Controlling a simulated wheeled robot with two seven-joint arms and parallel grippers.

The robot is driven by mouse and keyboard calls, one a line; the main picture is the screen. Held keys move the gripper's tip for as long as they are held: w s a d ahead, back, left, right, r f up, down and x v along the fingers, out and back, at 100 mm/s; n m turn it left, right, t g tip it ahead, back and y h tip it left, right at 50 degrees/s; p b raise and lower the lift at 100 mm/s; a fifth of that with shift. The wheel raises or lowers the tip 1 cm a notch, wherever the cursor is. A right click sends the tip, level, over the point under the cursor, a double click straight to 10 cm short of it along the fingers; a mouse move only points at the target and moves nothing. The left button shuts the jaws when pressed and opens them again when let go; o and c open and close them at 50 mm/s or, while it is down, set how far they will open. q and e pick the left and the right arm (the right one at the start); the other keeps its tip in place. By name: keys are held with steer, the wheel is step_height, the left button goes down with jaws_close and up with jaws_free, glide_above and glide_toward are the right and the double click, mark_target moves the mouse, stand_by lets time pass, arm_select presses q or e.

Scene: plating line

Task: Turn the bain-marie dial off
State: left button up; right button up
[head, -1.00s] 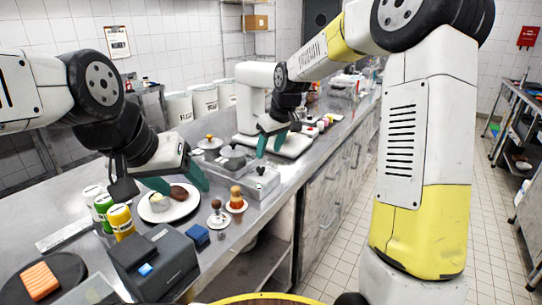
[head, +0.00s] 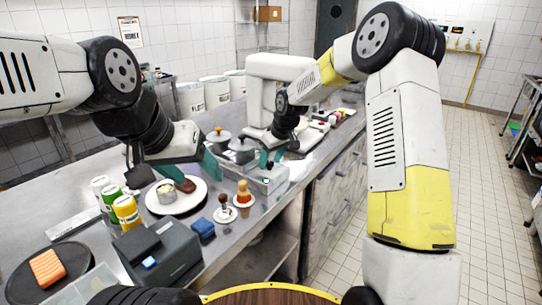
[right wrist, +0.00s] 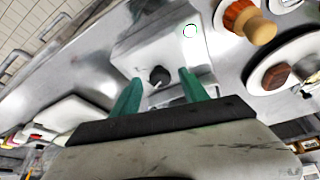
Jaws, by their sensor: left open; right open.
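The bain-marie (head: 277,184) is a steel unit at the counter's front edge, with lidded pots (head: 242,152) beside or in it. Its black dial (right wrist: 158,76) shows in the right wrist view on a pale grey face, with a light pointer mark on its lower side. My right gripper (head: 271,158) is open over the bain-marie; in the right wrist view its teal fingers (right wrist: 160,88) stand on either side of the dial, with no contact visible. My left gripper (head: 191,171) is open and empty above the white plate (head: 159,207).
The plate holds a small cup and brown food. Bottles (head: 127,212), a dark boxy machine (head: 160,252), a blue block (head: 203,228) and small saucers with stacked items (head: 243,194) stand nearby. A salmon-coloured piece (head: 47,268) lies on a dark round plate at the left front.

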jaws_close()
stand_by(0.3)
steer(key=n+y, duration=0.1)
steer(key=n, duration=0.2)
steer(key=shift+w+d+g, duration=0.1)
steer(key=shift+d+g, duration=0.05)
steer(key=shift+g, duration=0.15)
steer(key=n+g, duration=0.1)
steer(key=n, duration=0.2)
steer(key=shift+w+n+y, duration=0.15)
steer(key=shift+n+y, duration=0.15)
steer(key=n+g, duration=0.2)
steer(key=n, duration=0.3)
steer(key=shift+w, duration=0.2)
steer(key=shift+n+g, duration=0.3)
